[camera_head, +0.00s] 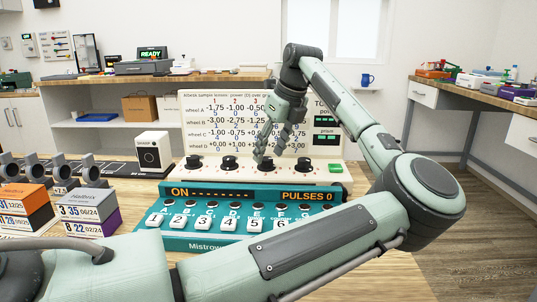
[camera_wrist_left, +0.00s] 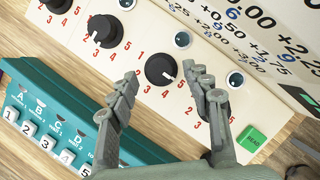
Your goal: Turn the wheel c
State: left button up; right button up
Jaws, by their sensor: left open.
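A cream panel (camera_head: 170,183) carries a row of black wheels in front of a chart with rows named wheel A to D. I take the third from the left (camera_head: 267,164) as wheel c; no letter shows on it. In the left wrist view this black wheel (camera_wrist_left: 160,70) has a white mark towards the lower right, with red numbers around it. My left gripper (camera_head: 274,152) is open above it. In the wrist view its fingers (camera_wrist_left: 166,92) are on either side of the wheel, apparently not touching it. My right gripper is not in view.
A teal console (camera_head: 180,240) with numbered white keys stands in front of the panel. A green button (camera_head: 335,168) is right of the wheels. A white speaker box (camera_head: 153,152) and labelled boxes (camera_head: 88,213) stand left. Side benches have free floor between.

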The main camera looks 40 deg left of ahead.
pick_arm(q)
jog(key=v, duration=1)
jog(key=shift+r, duration=0.2)
jog(key=shift+d, duration=0.1)
